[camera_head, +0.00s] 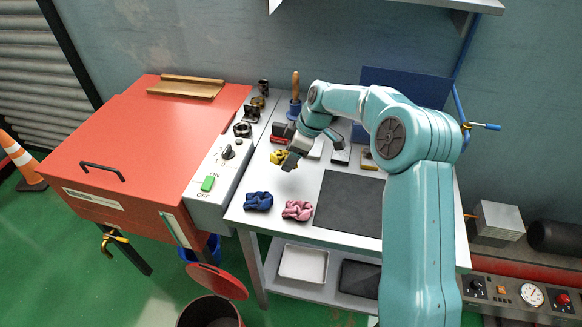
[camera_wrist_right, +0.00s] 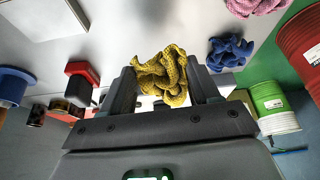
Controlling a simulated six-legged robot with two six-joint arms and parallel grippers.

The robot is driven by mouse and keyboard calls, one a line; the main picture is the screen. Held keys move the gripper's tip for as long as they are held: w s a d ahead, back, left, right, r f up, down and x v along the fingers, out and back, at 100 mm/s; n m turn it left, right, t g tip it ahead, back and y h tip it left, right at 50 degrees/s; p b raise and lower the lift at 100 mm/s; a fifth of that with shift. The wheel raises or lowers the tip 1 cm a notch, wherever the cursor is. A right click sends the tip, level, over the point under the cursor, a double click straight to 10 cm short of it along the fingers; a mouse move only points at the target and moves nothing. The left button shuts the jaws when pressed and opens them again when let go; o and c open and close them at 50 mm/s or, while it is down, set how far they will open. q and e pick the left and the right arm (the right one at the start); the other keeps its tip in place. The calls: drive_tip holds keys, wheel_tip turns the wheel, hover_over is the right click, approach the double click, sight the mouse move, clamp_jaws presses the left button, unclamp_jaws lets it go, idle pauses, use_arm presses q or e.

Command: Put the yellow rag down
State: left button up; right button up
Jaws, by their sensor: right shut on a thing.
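The yellow rag (camera_wrist_right: 162,78) is crumpled and sits between the two fingers of my right gripper (camera_wrist_right: 165,85), which is shut on it. In the head view the rag (camera_head: 278,157) shows at the left of my right gripper (camera_head: 287,162), over the back left part of the white table top (camera_head: 268,175). I cannot tell whether the rag touches the table. My left gripper is not in view.
A blue rag (camera_head: 258,201) and a pink rag (camera_head: 297,210) lie at the table's front left. A dark mat (camera_head: 348,203) covers the middle. A red cabinet (camera_head: 130,150) with a grey control panel (camera_head: 214,178) adjoins the left side.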

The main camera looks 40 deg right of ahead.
sight(291, 177)
drive_tip(key=shift+x, duration=0.75)
drive_tip(key=f, duration=0.4)
drive_tip(key=shift+s+d, duration=0.1)
drive_tip(key=shift+d, duration=0.1)
drive_tip(key=shift+a, duration=0.1)
drive_tip(key=shift+f, duration=0.15)
drive_tip(key=o, duration=1.1)
